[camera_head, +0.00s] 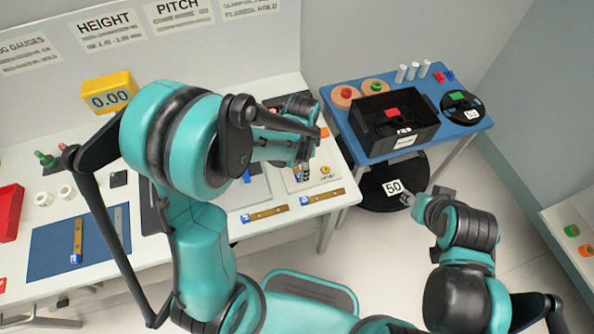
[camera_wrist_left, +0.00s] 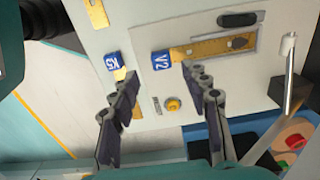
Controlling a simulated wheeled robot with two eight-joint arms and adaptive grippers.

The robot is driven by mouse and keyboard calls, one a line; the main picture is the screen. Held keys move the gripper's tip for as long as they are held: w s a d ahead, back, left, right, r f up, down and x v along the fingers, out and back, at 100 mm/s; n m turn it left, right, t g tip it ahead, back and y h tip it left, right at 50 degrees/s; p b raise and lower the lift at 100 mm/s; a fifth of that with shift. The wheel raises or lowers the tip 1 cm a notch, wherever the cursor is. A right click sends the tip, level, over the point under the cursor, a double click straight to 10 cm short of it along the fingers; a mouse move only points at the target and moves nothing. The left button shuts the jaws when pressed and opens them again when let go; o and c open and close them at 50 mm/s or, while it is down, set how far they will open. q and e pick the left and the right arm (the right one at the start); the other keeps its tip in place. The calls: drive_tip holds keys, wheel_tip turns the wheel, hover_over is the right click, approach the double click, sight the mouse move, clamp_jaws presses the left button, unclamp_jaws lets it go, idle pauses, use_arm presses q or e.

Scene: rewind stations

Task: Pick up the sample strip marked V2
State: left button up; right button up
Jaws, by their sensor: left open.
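The V2 strip is a brass strip (camera_wrist_left: 215,48) with a blue tag marked V2 (camera_wrist_left: 161,62) at its left end in the left wrist view. It lies on a light grey plate (camera_wrist_left: 245,66). My left gripper (camera_wrist_left: 161,78) is open and empty, its two fingers apart just below the V2 tag in that view. In the head view, my left gripper (camera_head: 303,172) is over the right part of the white bench, and I cannot make out the V2 strip there behind my arm. My right gripper (camera_head: 408,199) is at the right, in front of a black disc; its opening is unclear.
A yellow knob (camera_wrist_left: 172,104) is below the V2 tag. A dark block with a pale rod (camera_wrist_left: 289,60) stands at the right. A blue table (camera_head: 455,129) holds a black bin (camera_head: 410,141) and spools.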

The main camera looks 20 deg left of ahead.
sight(299, 175)
use_arm(q)
drive_tip(key=f, duration=0.1)
drive_tip(key=f+b, duration=0.1)
drive_tip(key=f, duration=0.2)
drive_tip(key=shift+a+f, duration=0.1)
drive_tip(key=shift+a, duration=0.15)
clamp_jaws()
